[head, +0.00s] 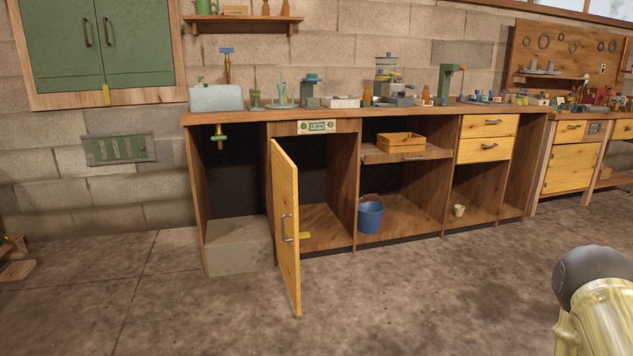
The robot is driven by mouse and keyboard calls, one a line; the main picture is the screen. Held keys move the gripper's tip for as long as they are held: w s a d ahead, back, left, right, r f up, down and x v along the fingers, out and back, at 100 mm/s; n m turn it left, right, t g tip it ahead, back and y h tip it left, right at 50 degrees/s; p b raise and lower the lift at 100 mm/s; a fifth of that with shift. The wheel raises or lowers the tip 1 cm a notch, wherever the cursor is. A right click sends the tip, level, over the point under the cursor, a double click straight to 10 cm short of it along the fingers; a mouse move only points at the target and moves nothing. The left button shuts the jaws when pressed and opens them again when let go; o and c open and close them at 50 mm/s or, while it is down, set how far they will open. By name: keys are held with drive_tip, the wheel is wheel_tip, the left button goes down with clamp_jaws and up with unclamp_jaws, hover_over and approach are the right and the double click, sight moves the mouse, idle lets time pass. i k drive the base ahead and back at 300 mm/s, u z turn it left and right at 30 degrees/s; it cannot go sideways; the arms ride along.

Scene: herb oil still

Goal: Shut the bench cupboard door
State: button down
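The bench cupboard door (286,226) is a light wooden panel with a metal bar handle (287,228). It stands wide open, swung out from the left side of its bay towards me. The cupboard bay (325,228) behind it is open, and a small yellow piece (306,236) shows on its floor. The bench (358,115) runs along the wall. Part of my arm shows at the lower right, well away from the door. My gripper is not in view.
A grey block (240,246) sits in the bay left of the door. A blue bucket (370,216) stands in the bay to the right, below a shelf with a wooden crate (401,142). The concrete floor (400,300) before the bench is clear.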

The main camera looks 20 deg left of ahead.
sight(285, 173)
drive_tip(key=u, duration=0.55)
drive_tip(key=i, duration=0.5)
drive_tip(key=u, duration=0.85)
drive_tip(key=i, duration=0.7)
